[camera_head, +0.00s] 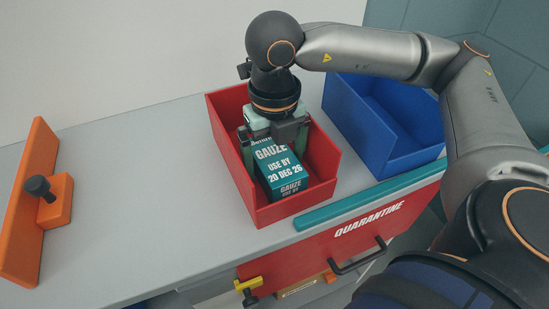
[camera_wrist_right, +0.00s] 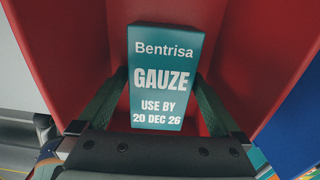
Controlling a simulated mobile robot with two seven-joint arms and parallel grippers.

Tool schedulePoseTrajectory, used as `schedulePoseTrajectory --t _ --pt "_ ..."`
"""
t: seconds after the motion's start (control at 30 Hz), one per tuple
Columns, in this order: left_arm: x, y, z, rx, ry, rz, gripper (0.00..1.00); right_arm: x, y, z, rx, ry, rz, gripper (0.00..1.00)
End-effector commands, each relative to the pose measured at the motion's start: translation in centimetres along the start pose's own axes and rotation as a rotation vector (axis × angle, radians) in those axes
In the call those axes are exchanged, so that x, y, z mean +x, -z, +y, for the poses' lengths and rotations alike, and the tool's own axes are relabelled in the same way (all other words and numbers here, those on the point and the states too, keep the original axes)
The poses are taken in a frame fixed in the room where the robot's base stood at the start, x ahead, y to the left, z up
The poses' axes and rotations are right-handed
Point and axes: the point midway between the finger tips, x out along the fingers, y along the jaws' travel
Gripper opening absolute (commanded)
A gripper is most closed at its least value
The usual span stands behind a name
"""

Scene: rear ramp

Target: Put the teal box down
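The teal box (camera_head: 282,172) carries white print reading GAUZE, USE BY 20 DEC 26. It is inside the red bin (camera_head: 326,150), with its printed face up; whether it rests on the bin floor I cannot tell. In the right wrist view the box (camera_wrist_right: 163,80) also shows the name Bentrisa. My right gripper (camera_head: 277,160) reaches down into the bin from above. Its green fingers (camera_wrist_right: 162,85) are on either side of the box and appear to touch its sides. My left gripper is not in view.
A blue bin (camera_head: 361,122) stands to the right of the red one. A teal strip (camera_head: 370,196) runs along the front edge above a red QUARANTINE drawer (camera_head: 345,235). An orange upright panel (camera_head: 30,205) stands at the left. The grey counter (camera_head: 135,215) between is clear.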

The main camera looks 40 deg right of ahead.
Motion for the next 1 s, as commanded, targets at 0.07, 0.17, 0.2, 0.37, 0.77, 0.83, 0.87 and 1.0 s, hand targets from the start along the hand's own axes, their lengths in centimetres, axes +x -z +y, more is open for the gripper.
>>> schedulePoseTrajectory --t 0.07,0.17,0.2,0.37,0.77,0.83,0.87,1.0 --pt "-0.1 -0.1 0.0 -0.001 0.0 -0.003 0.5 0.0 0.0 0.0 0.0 0.0 0.0 1.0" --pt "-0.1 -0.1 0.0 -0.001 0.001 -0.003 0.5 -0.1 0.0 0.0 0.0 0.0 0.0 1.0" --pt "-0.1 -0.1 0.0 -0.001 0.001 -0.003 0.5 -0.1 0.0 0.0 0.0 0.0 -0.001 1.0" --pt "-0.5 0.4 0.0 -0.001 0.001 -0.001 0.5 -1.4 -0.1 0.1 0.0 -0.002 -0.003 1.0" --pt "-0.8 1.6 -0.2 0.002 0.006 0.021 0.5 -9.8 -0.1 0.1 -0.001 -0.002 -0.004 1.0" --pt "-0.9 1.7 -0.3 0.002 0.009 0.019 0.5 -10.8 0.0 0.1 -0.001 -0.001 -0.003 1.0" --pt "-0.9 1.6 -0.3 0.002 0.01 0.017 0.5 -11.2 0.0 0.0 -0.001 0.0 -0.003 1.0" --pt "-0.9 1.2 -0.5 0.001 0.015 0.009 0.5 -12.2 0.0 0.1 -0.002 0.0 -0.002 1.0"
